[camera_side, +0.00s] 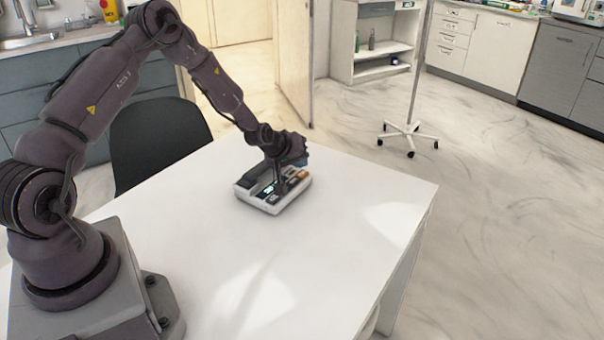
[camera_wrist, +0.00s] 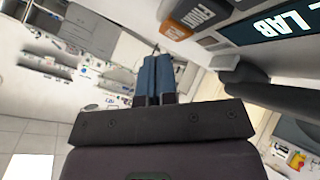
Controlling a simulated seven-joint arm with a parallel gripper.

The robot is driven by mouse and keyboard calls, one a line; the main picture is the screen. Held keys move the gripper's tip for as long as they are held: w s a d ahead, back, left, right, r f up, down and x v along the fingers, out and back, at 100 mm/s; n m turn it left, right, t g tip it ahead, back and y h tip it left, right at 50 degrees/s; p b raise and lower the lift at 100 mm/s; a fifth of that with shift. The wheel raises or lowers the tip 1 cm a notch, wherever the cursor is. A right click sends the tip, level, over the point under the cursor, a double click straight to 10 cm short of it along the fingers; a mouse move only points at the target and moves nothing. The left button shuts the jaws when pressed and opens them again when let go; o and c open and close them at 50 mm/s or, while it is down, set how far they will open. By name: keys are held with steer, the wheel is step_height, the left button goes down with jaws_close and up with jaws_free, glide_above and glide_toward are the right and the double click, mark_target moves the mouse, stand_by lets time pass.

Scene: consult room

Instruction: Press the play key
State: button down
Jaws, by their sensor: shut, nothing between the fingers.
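A white desk phone-like device (camera_side: 272,208) sits on the white table in the side view, with a lit display (camera_side: 268,190) and a dark handset at its left. An orange-brown key (camera_side: 300,175) shows on its right part. My gripper (camera_side: 281,181) is over the device, pointing down and hiding part of its keys; I cannot tell whether it touches. In the wrist view my gripper's blue fingers (camera_wrist: 157,62) are together, with nothing between them. I cannot make out which key is play.
The white table (camera_side: 340,230) is otherwise clear around the device. A black chair (camera_side: 155,140) stands at its far left side. A wheeled stand (camera_side: 409,132) is on the floor behind, with cabinets along the walls.

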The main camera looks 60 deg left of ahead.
mark_target(300, 173)
steer(key=shift+r, duration=2.45)
